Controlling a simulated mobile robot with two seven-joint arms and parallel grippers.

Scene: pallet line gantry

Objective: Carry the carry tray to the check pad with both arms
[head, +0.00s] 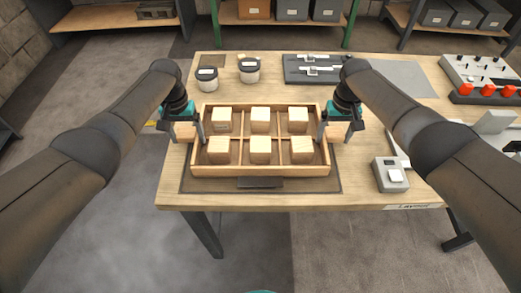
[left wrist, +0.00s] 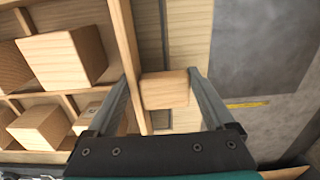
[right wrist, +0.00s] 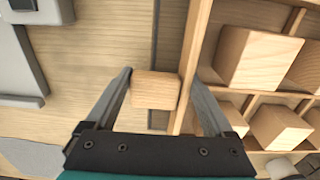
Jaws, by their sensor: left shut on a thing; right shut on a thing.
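The carry tray (head: 262,171) is a wooden box with several compartments, each holding a pale wooden cube. It appears level over a brown mat (head: 187,183) at the table's front; I cannot tell whether it touches the mat. My left gripper (head: 184,131) is shut on the block-like left handle (left wrist: 165,90) of the tray. My right gripper (head: 338,132) is shut on the matching right handle (right wrist: 156,91). A flat grey rectangle (head: 405,78) lies at the table's back right. I cannot tell which surface is the check pad.
Two lidded jars (head: 207,79) (head: 250,71) and a dark fixture plate (head: 300,77) stand behind the tray. A grey button box (head: 386,176) sits to the right. A panel with red knobs (head: 485,80) is far right. Bare wood separates the tray from the jars.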

